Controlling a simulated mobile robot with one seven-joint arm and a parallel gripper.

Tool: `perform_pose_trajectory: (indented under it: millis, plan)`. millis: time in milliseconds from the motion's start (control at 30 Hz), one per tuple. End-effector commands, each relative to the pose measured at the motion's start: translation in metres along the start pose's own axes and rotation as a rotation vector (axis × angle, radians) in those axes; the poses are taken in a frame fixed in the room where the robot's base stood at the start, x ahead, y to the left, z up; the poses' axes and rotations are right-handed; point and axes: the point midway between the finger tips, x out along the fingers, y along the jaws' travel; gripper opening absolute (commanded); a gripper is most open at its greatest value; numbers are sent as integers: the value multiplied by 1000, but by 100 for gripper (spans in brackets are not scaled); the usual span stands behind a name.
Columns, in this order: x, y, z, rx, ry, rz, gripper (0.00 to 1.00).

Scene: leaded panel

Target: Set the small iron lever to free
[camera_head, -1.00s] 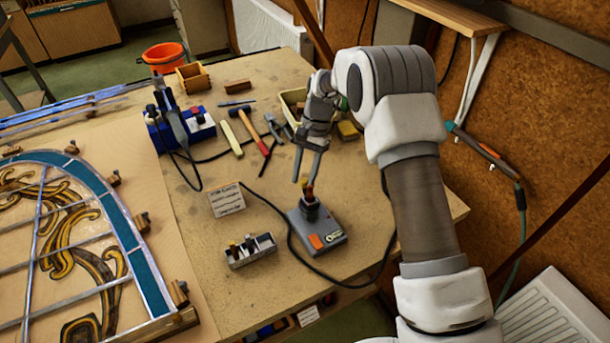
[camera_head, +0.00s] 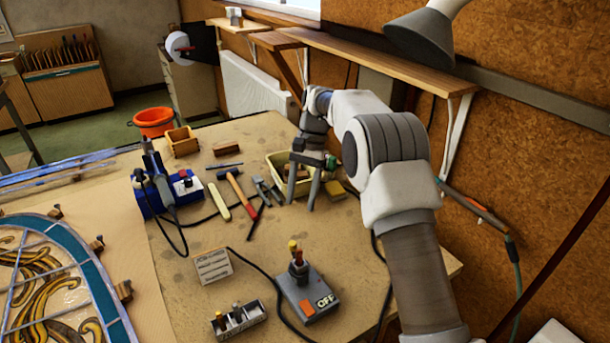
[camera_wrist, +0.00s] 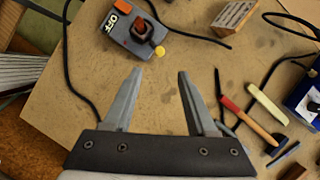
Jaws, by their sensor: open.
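A grey control box (camera_head: 308,296) with an orange switch (camera_head: 306,307) and an "OFF" label stands on the bench. A short dark lever-like post (camera_head: 299,268) with a yellow tip and a red-brown part rises from it. The box also shows upside down at the top of the wrist view (camera_wrist: 122,32), with the yellow tip (camera_wrist: 160,54) just beyond my fingertips. I cannot read a "free" mark or tell for sure which part is the small iron lever. My gripper (camera_head: 301,204) is open and empty, above the bench and behind the box, touching nothing I can see.
A metal block with small knobs (camera_head: 238,321) and a written card (camera_head: 213,266) stand left of the box. A black cable curves around it. A hammer (camera_head: 242,192), pale bin (camera_head: 279,161) and blue machine (camera_head: 157,198) lie farther back. The leaded panel (camera_head: 85,262) is at left.

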Motion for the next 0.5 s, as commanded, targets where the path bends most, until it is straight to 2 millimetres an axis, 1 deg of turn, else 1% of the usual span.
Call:
perform_pose_trajectory:
  millis: [33,100,200,333,500]
  plan:
    - [-10,-1,-1,0,3,-3,57]
    - [-22,-1,0,0,2,-2,57]
    - [-36,-1,0,-1,1,-1,57]
    - [-48,-1,0,-1,1,-1,57]
    - [-56,0,0,-1,0,-1,57]
